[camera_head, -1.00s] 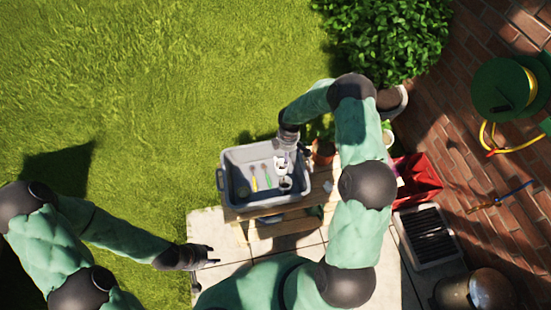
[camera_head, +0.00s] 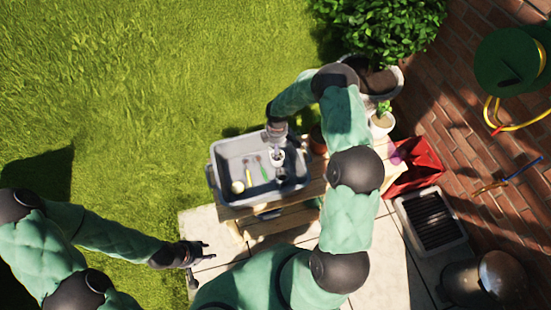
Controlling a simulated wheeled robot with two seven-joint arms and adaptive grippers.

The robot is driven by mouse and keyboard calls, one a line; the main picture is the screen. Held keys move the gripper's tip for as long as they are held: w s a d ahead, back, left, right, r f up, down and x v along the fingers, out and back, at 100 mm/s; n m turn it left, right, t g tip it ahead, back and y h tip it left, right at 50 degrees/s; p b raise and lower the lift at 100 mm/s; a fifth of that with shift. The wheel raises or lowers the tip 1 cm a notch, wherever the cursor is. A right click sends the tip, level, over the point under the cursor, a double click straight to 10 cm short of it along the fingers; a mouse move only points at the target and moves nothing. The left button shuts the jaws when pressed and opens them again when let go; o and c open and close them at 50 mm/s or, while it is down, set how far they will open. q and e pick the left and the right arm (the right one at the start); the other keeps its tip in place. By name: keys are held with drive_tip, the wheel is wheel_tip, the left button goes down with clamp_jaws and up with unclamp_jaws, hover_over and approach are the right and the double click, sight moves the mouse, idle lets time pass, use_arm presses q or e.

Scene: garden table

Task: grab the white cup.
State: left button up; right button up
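A grey bin (camera_head: 216,182) stands on the wooden table. A small white cup (camera_head: 277,158) shows inside it near the right end. My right gripper (camera_head: 277,147) reaches down over the bin from its back edge, at the white cup. Its fingertips are too small and hidden to tell whether they grip the cup or are only beside it. My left gripper (camera_head: 209,250) is left of the table, low in the view, with its fingers apart and empty.
Thin tools lie mid-bin, with a pale round item (camera_head: 237,187) at its left. My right arm covers part of the table (camera_head: 310,187). Open grass lies left.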

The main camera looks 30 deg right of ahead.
sight(279, 162)
wheel_tip(279, 162, down, 4)
drive_tip(key=shift+w+f+b, duration=0.1)
drive_tip(key=shift+f+b, duration=0.1)
drive_tip(key=shift+b, duration=0.35)
wheel_tip(279, 162, down, 5)
drive_tip(key=shift+a+f+b, duration=0.1)
drive_tip(key=shift+a+b, duration=0.05)
drive_tip(key=shift+b, duration=0.9)
drive_tip(key=c, duration=1.4)
